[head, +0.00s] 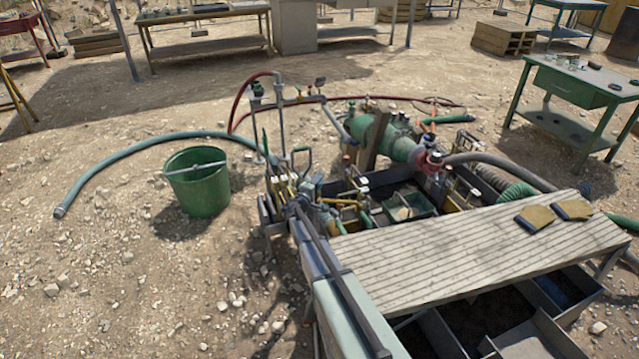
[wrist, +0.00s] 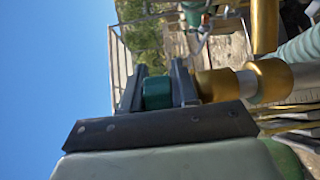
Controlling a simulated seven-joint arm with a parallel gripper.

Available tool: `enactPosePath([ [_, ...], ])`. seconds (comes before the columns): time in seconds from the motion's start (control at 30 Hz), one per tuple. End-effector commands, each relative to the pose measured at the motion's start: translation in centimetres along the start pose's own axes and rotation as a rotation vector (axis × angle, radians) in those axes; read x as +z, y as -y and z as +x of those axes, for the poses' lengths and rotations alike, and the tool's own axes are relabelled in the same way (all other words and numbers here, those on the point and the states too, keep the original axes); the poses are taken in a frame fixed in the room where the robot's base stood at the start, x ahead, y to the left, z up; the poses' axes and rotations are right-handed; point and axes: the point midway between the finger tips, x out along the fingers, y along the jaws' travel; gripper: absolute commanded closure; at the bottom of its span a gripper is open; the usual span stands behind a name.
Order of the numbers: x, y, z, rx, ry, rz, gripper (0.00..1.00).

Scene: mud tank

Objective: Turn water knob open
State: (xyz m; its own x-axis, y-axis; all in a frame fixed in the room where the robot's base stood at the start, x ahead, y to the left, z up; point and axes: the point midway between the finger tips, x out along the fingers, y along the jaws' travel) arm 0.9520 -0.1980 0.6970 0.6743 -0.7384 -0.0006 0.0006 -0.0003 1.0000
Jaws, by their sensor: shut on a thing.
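My gripper (wrist: 158,80) shows in the wrist view with its two dark fingers shut on a round dark-green knob (wrist: 157,93). One finger lies on each side of the knob, and its inner side is hidden by the fingers and the gripper's front plate. I take it to be the water knob. A brass fitting (wrist: 214,84) sits close to the right of the right finger. In the head view I cannot make out the gripper or the held knob among the crowded valves and pipes (head: 310,190) at the tank's near left corner.
In the wrist view, a second brass fitting (wrist: 270,80) and a pale ribbed hose (wrist: 302,48) lie close on the right. In the head view, a green bucket (head: 200,190) stands left of the tank, and a slatted board (head: 450,250) covers part of it. A teal hose (head: 130,150) curves over the ground.

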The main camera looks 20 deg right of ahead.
Motion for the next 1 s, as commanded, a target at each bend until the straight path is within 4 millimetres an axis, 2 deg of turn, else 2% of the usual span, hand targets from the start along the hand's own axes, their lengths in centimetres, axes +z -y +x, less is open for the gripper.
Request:
enactPosePath([
  [0.4, -0.4, 0.0, -0.1, -0.002, -0.274, -0.002, 1.0],
  [1.0, -0.8, 0.1, -0.2, -0.002, -0.44, -0.002, 1.0],
])
